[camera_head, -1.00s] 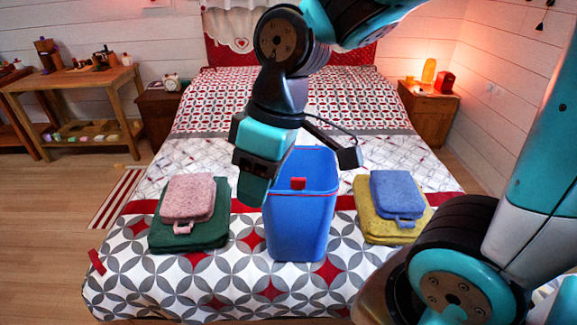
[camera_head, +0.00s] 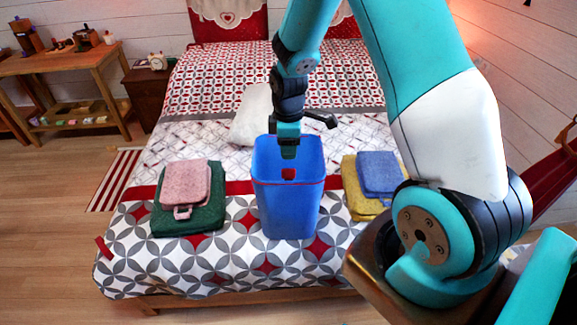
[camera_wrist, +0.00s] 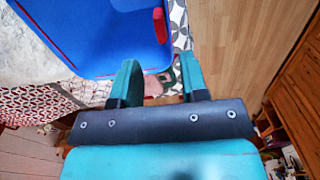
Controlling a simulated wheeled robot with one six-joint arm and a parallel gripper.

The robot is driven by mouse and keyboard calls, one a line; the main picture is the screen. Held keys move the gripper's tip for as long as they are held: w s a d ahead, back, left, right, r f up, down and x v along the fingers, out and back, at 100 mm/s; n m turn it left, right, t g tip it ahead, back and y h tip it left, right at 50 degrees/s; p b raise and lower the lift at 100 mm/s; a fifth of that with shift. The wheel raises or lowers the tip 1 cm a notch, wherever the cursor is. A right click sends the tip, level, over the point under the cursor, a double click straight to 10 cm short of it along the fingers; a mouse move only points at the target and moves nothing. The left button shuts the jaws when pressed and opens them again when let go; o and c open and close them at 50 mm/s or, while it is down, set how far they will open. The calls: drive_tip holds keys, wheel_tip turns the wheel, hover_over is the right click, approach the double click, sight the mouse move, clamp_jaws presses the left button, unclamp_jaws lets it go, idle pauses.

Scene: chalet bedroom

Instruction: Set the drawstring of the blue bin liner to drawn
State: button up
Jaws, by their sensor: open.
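The blue bin liner (camera_head: 287,212) stands upright as a blue bin shape in the middle of the bed. A thin red drawstring line runs around it below the rim. A red tab (camera_head: 289,174) sits at its near side and also shows in the wrist view (camera_wrist: 160,25). My gripper (camera_head: 288,154) points down over the bin's opening, just above the red tab in the head view. In the wrist view my gripper (camera_wrist: 156,70) has its two fingers spread with nothing between them. The red tab lies beyond the fingertips, apart from them. The gap in depth is hard to judge.
A pink folded item (camera_head: 185,184) lies on a green one (camera_head: 205,219) left of the bin. A blue folded item (camera_head: 378,172) lies on a yellow one (camera_head: 360,207) to the right. A white cushion-like thing (camera_head: 250,118) lies behind. Patterned bedcover is clear in front.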

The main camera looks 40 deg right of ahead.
sight(289, 169)
wheel_tip(289, 169, down, 8)
drive_tip(key=shift+f+p, duration=0.25)
drive_tip(key=shift+p, duration=0.65)
